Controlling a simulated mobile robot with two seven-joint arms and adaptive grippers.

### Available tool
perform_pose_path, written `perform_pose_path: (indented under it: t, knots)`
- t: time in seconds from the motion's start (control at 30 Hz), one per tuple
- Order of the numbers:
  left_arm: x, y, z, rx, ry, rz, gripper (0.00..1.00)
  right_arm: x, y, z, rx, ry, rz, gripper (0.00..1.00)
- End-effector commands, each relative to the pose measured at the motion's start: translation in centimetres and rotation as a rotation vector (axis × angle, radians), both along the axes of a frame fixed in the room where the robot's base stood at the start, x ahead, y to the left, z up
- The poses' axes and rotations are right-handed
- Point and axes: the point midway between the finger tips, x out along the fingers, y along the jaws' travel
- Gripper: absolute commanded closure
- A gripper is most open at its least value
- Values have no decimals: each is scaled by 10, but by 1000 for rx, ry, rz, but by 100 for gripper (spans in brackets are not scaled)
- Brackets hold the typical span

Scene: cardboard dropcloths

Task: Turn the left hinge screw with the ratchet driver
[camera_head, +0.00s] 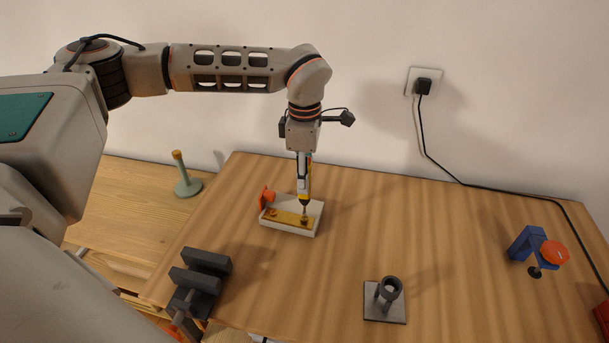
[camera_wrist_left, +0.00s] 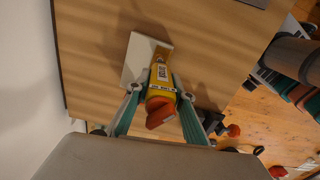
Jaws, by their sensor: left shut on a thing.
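My left gripper (camera_head: 304,163) points straight down and is shut on the yellow ratchet driver (camera_head: 305,188). In the left wrist view the driver (camera_wrist_left: 161,92), yellow with a red-orange end, sits between the two teal fingers. Its shaft points down to the right part of a brass hinge plate (camera_head: 288,216) in a shallow pale tray (camera_head: 308,231). The tip is at or just above the right-hand screw; contact is unclear. Another screw (camera_head: 272,212) shows at the plate's left. My right gripper is not in view.
A dark vise-like block (camera_head: 200,275) stands at the table's front left. A grey tube holder (camera_head: 387,299) stands at the front middle. A blue clamp with an orange knob (camera_head: 540,248) is at the right. A black cable (camera_head: 470,186) runs along the back. The table's middle is clear.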

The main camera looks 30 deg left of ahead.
Motion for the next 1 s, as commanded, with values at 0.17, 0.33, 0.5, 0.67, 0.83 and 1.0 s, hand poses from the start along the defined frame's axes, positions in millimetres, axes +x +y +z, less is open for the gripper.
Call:
perform_pose_path:
  t: [0.17, 0.33, 0.5, 0.67, 0.83, 1.0]
  knots:
    - [0, 0, 1, -1, -1, 0, 100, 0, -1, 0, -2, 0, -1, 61]
    - [0, 0, 1, -1, -1, 0, 100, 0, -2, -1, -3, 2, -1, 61]
    - [0, 0, -1, -1, 0, 0, 100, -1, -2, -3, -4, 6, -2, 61]
    - [0, 0, -4, -1, -1, 0, 100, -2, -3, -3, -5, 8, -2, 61]
    - [0, 0, -5, -1, -1, 0, 100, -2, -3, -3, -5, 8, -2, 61]
    - [0, 0, -5, -1, -1, 0, 100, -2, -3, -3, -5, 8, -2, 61]
